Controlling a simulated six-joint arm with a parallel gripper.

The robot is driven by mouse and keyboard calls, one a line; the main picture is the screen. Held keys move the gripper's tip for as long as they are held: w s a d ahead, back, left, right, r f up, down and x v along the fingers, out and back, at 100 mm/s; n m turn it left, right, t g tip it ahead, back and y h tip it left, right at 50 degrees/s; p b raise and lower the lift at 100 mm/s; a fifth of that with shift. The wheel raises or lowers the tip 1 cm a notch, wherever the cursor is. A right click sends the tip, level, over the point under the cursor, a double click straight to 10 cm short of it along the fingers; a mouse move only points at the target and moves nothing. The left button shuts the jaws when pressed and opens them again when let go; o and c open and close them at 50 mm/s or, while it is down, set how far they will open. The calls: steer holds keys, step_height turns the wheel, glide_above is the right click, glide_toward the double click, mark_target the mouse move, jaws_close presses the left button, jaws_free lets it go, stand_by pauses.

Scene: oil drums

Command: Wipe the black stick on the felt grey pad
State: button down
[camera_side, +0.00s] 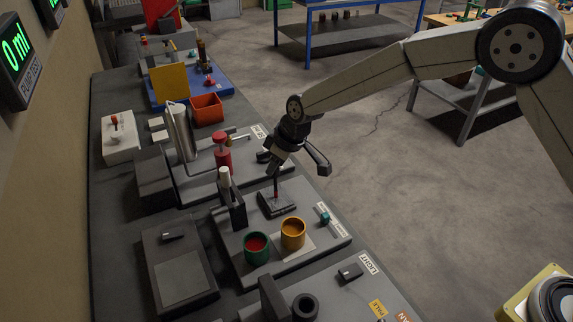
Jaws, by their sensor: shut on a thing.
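My gripper (277,162) is shut on a thin black stick (276,181), which points down with a small red part near its lower end. The dark grey felt pad (284,209) is a small block on the grey board, directly below the gripper. The stick's lower end is at the pad in the picture; I cannot tell whether it touches or hovers just above. The gripper hides the stick's upper end.
A green cup (257,250) with red content and a yellow cup (293,234) stand in front of the pad. A white-topped black post (232,198) stands left of it. A small teal piece (325,218) lies to the right. Open floor lies beyond the bench's right edge.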

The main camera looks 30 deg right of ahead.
steer(key=shift+w, duration=0.15)
steer(key=shift+w, duration=0.55)
steer(key=shift+s+f, duration=0.1)
steer(key=shift+s, duration=1.4)
steer(key=shift+w, duration=0.15)
steer(key=shift+w, duration=1.4)
